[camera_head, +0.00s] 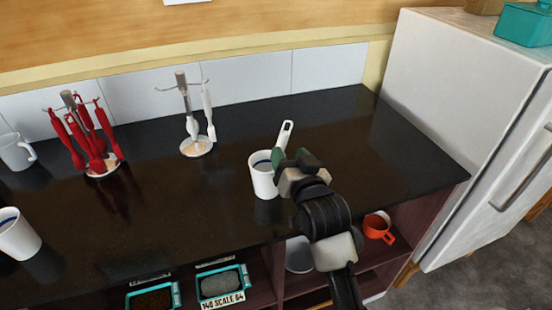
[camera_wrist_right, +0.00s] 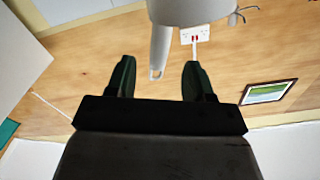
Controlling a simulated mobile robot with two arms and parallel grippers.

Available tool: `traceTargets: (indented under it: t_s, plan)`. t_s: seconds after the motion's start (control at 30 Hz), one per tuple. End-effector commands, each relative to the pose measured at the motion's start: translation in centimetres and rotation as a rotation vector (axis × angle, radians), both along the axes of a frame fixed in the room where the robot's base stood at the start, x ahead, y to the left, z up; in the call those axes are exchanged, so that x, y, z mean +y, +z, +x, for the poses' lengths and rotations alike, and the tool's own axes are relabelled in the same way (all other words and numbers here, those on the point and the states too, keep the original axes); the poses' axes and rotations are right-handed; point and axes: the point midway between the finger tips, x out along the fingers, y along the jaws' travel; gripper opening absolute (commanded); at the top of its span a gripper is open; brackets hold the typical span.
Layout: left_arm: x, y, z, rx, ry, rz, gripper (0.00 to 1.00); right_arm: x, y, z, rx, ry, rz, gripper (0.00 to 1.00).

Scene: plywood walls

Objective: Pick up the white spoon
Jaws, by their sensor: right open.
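The white spoon (camera_head: 284,134) stands in a white mug (camera_head: 262,178) on the dark counter, its handle leaning up and right out of the rim; its bowl is hidden inside. My right gripper (camera_head: 293,158) is beside the mug's right rim, close to the handle in the picture. In the right wrist view, the spoon's handle (camera_wrist_right: 160,50) hangs down from the mug (camera_wrist_right: 190,10) in an upside-down picture. Its end shows between the two open fingers of my right gripper (camera_wrist_right: 158,78). I cannot tell whether they touch it. My left gripper is not in view.
A stand with red utensils (camera_head: 88,135) and a stand with white utensils (camera_head: 195,120) are at the back of the counter. Two white mugs (camera_head: 18,235) are at the left. A white fridge (camera_head: 450,90) stands at the right. Teal trays (camera_head: 222,284) are below. The right counter is clear.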

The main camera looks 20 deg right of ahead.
Motion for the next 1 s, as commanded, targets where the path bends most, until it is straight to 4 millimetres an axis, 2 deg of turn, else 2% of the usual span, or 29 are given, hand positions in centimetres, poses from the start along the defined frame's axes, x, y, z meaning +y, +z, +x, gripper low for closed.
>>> traceTargets:
  t_s: [0.37, 0.67, 0.77, 1.0]
  plan:
    - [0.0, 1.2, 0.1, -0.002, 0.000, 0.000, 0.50, 0.0, 0.0, 4.6, 0.000, 0.000, -0.001, 0.52]
    - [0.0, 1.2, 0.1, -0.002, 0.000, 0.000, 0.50, 0.0, -0.1, 5.1, 0.001, 0.000, -0.001, 0.52]
    - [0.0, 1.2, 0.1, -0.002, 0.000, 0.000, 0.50, 0.0, -0.1, 5.1, 0.001, 0.000, -0.001, 0.40]
    - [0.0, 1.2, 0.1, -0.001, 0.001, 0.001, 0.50, 0.1, -0.1, 5.1, 0.002, 0.001, -0.001, 0.03]
